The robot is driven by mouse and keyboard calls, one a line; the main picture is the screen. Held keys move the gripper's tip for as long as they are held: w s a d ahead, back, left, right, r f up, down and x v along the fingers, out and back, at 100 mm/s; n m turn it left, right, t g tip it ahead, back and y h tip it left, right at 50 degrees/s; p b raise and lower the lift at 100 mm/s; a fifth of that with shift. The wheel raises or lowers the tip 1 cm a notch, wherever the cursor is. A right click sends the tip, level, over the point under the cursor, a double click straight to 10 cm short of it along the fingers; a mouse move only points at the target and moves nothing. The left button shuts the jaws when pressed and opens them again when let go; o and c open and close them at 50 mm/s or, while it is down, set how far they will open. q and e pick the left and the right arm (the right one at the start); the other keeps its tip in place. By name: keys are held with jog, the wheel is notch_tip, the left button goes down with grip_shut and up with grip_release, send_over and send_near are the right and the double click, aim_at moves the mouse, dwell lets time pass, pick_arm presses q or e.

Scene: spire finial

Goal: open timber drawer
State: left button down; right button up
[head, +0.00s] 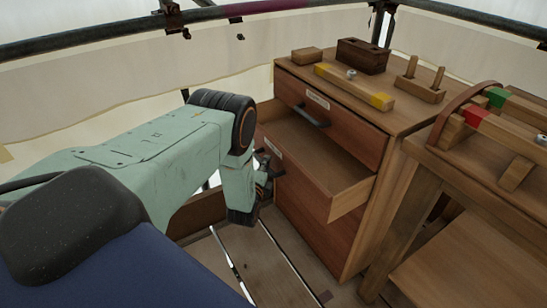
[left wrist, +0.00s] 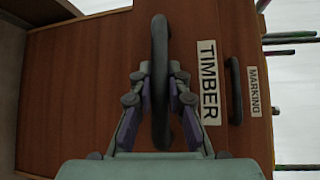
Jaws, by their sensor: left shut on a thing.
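The timber drawer (head: 300,186) is the second drawer of a wooden cabinet (head: 408,112) and stands pulled out, its inside showing empty where visible. Its front carries a white TIMBER label (left wrist: 208,83) and a black bar handle (left wrist: 160,38). My left gripper (head: 266,178) is at this drawer's front; in the left wrist view its fingers (left wrist: 160,82) are shut on the handle, one on each side. In the head view the gripper and arm hide much of the handle. My right gripper is not in view.
The MARKING drawer (head: 345,130) above is closed, with its own black handle (head: 311,117). Wooden blocks and a yellow-ended bar (head: 352,87) lie on the cabinet top. A workbench (head: 470,190) stands close at right. Pipe rails (head: 100,40) and sheeting enclose the plank floor (head: 265,265).

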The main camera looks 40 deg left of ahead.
pick_arm(q)
jog(key=s+a+p, duration=0.5)
jog(key=s, duration=0.7)
jog(key=shift+s+a, duration=0.2)
jog(key=shift+s, duration=0.1)
jog(key=c, duration=1.3)
grip_release()
jog(key=shift+d, duration=0.1)
jog(key=v, duration=1.2)
